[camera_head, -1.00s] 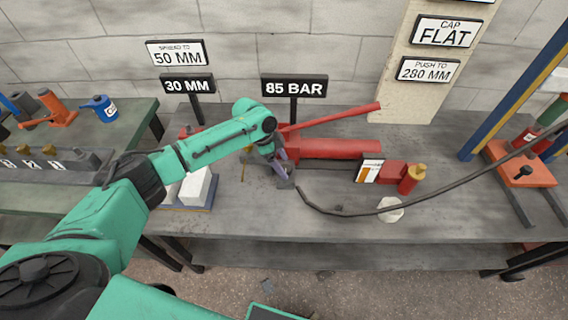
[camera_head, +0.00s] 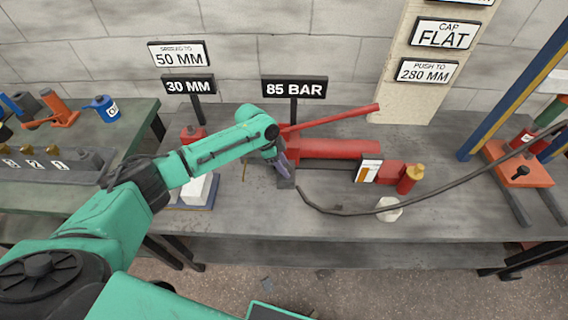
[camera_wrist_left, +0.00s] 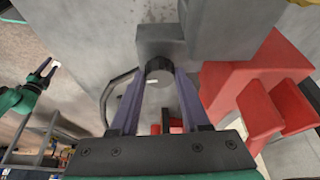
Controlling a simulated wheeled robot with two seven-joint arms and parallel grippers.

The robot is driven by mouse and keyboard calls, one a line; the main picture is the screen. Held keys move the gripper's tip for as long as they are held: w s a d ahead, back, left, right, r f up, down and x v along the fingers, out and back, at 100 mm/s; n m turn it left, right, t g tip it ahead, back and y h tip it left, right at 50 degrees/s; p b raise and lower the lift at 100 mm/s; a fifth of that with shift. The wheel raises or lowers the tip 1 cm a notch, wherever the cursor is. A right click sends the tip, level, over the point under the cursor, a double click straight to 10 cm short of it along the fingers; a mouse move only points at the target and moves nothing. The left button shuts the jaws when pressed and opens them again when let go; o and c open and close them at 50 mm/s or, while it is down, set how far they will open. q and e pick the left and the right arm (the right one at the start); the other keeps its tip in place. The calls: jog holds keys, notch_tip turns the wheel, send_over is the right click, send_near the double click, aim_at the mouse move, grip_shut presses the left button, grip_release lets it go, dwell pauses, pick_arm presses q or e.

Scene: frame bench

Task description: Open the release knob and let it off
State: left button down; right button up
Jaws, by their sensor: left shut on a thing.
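The release knob (camera_wrist_left: 160,68) is a short dark cylinder on a grey block (camera_wrist_left: 160,38) in the left wrist view. My left gripper (camera_wrist_left: 159,76) has its two purple fingers on either side of the knob, shut on it. In the head view the left gripper (camera_head: 283,170) is at the left end of the red hand pump (camera_head: 335,149), by a dark grey block (camera_head: 285,181); the knob is hidden there. The pump's red lever (camera_head: 335,117) slopes up to the right. My right gripper (camera_wrist_left: 42,74) shows at the left of the wrist view, fingers apart, empty and away from the pump.
A black hose (camera_head: 440,187) runs across the bench front. An orange-red fitting (camera_head: 408,180) and a pale, roundish piece (camera_head: 389,209) are to the right. An "85 BAR" sign (camera_head: 294,88) stands behind the pump.

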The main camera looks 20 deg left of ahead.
pick_arm(q)
jog(key=n+p, duration=0.2)
jog(key=n+t+p, duration=0.1)
jog(key=p, duration=0.1)
jog(key=n+y+p, duration=0.1)
jog(key=n+p, duration=0.1)
jog(key=shift+s+d+r+n+t+p, duration=0.15)
jog(key=shift+r+n+t+p, duration=0.15)
jog(key=shift+r+t, duration=0.1)
jog(key=shift+f+n+t+y+p, duration=0.1)
jog(key=shift+n+t+y+p, duration=0.2)
jog(key=shift+n+p, duration=0.55)
jog(key=n+p, duration=0.1)
jog(key=n, duration=0.1)
jog(key=n+y, duration=0.1)
jog(key=shift+d+f+n+t+p, duration=0.1)
jog(key=shift+d+n+t+p, duration=0.05)
jog(key=shift+n+t+p, duration=0.2)
jog(key=shift+n+y+p, duration=0.35)
jog(key=shift+n+y, duration=0.45)
jog(key=shift+n, duration=0.7)
jog(key=shift+c, duration=1.9)
grip_release()
jog(key=shift+f, duration=0.1)
